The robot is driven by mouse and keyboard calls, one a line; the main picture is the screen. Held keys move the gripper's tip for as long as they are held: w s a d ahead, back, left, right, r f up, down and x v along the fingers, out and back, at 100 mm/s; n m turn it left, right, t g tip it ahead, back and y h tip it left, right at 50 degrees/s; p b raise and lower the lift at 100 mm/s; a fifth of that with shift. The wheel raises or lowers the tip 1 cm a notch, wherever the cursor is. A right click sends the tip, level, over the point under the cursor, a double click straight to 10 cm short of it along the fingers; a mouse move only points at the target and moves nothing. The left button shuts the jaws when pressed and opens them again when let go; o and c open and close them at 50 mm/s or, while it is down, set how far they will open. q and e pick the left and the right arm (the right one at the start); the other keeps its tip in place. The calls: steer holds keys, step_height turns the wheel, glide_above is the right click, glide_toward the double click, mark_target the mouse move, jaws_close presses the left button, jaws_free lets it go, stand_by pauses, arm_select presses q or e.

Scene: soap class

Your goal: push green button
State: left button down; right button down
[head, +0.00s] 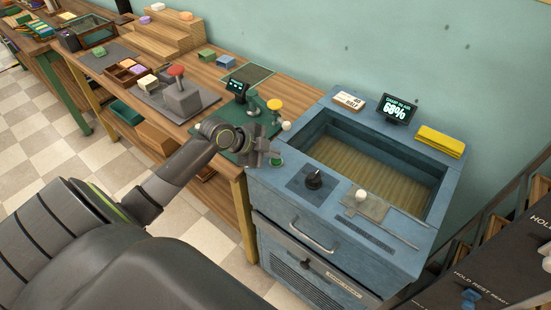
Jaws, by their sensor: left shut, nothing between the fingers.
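A small green button (276,163) sits at the near left corner of the blue machine's (262,180) top. My left arm comes in from the lower left. My left gripper (272,152) is shut and empty, just above and beside the button, and overlaps its upper edge in the picture. I cannot tell whether the fingertips touch the button. My right gripper is out of view.

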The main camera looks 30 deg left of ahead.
mark_target(272, 161)
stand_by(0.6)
arm_select(q)
steer(key=shift+f+b, duration=0.4)
steer(key=shift+f, duration=0.1)
steer(key=shift+r, duration=0.15)
steer(key=shift+r+p, duration=0.25)
steer(key=shift+p, duration=0.15)
step_height(272, 161, up, 6)
steer(key=p, duration=0.5)
steer(key=shift+r, duration=0.1)
stand_by(0.4)
